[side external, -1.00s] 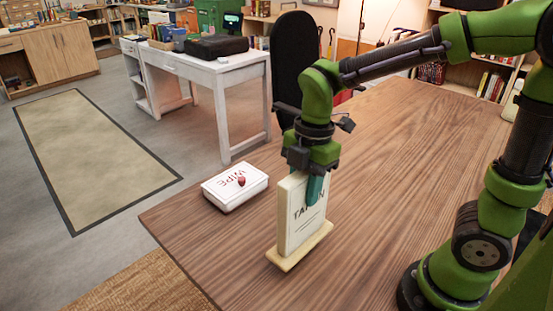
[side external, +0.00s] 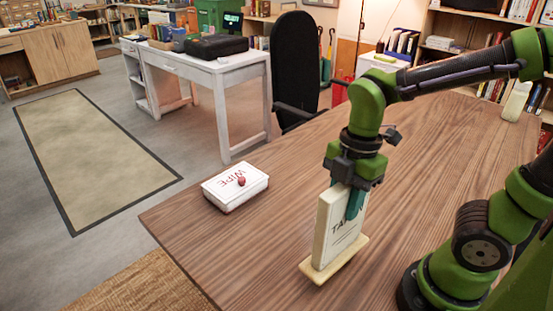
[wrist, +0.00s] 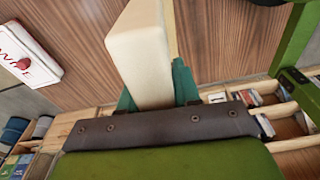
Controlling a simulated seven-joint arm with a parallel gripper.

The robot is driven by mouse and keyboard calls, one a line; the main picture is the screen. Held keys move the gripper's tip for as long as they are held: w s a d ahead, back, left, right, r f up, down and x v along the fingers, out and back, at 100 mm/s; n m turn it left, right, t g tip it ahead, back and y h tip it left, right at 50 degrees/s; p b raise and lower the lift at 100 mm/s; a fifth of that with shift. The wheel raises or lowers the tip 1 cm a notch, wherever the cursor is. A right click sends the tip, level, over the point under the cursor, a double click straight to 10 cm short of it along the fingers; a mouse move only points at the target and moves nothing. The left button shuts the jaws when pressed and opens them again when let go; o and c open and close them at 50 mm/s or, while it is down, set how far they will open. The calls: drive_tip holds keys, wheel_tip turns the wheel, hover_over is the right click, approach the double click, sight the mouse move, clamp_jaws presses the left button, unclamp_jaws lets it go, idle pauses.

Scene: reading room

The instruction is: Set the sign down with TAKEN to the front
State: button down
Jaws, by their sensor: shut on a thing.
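The sign (side external: 329,238) is a cream upright panel on a flat, light wooden base. Its TAKEN face is turned to the right and towards the camera in the side view, partly hidden by a finger. My gripper (side external: 356,203) is shut on the panel's upper part from above. The sign is upright; I cannot tell whether its base touches the table or hangs just above it. In the wrist view the panel's top edge (wrist: 140,50) shows between the teal fingers.
A white box (side external: 236,187) marked WIPE with a red knob sits on the wooden table (side external: 250,250), left of the sign. The table is clear between them and behind the sign. A black chair (side external: 296,70) stands beyond the table's far edge.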

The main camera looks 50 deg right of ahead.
drive_tip(key=w+a+f+m+h, duration=0.1)
drive_tip(key=w+m, duration=0.5)
drive_tip(key=m, duration=1.1)
drive_tip(key=w+a+f+m+h, duration=0.1)
drive_tip(key=w+m, duration=0.5)
drive_tip(key=m, duration=1.2)
drive_tip(key=shift+a+f+h, duration=0.4)
drive_tip(key=shift+a+f, duration=0.2)
drive_tip(key=shift+f, duration=0.1)
drive_tip(key=c, duration=0.7)
unclamp_jaws()
drive_tip(key=r, duration=0.5)
drive_tip(key=a+r, duration=0.1)
drive_tip(key=r, duration=0.5)
drive_tip(key=a+r, duration=0.1)
drive_tip(key=r, duration=0.4)
drive_tip(key=shift+r, duration=0.35)
